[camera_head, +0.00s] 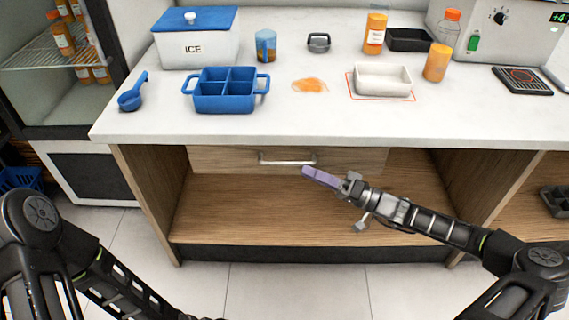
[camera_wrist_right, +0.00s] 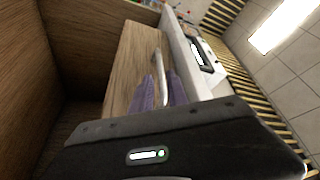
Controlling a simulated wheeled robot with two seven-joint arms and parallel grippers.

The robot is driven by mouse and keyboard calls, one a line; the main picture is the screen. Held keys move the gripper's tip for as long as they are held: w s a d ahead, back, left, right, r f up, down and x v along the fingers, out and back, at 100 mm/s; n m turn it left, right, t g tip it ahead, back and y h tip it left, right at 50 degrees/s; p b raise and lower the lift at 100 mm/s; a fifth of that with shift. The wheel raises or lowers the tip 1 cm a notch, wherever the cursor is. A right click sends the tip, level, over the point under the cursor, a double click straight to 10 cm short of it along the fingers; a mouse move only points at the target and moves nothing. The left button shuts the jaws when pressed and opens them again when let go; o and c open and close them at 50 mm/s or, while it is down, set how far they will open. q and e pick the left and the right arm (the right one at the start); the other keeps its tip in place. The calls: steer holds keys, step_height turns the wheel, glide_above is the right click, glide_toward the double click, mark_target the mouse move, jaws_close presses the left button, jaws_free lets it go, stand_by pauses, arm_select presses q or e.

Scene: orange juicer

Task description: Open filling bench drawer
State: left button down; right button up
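The filling bench drawer (camera_head: 225,159) is a wide wooden front under the white counter, and it looks shut. Its pale bar handle (camera_head: 287,162) is at the middle of the front. My right gripper (camera_head: 308,174), with purple fingers, is just to the right of the handle in the head view. In the right wrist view the handle (camera_wrist_right: 162,70) shows between the two fingers (camera_wrist_right: 161,90), which stand apart. I cannot tell whether they touch it. My left arm shows at the lower left, but its gripper is out of view.
The counter (camera_head: 300,125) holds a blue divided tray (camera_head: 225,104), an ICE box (camera_head: 195,49), a white tray (camera_head: 382,80) and bottles. Below the drawer is an open wooden shelf space (camera_head: 270,205). An open-fronted fridge (camera_head: 70,60) is at left. The floor in front is clear.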

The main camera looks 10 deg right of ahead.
mark_target(285, 163)
steer(key=x, duration=0.7)
steer(key=shift+w+a, duration=0.15)
steer(key=shift+a, duration=0.1)
steer(key=shift+c, duration=0.4)
jaws_close()
stand_by(0.8)
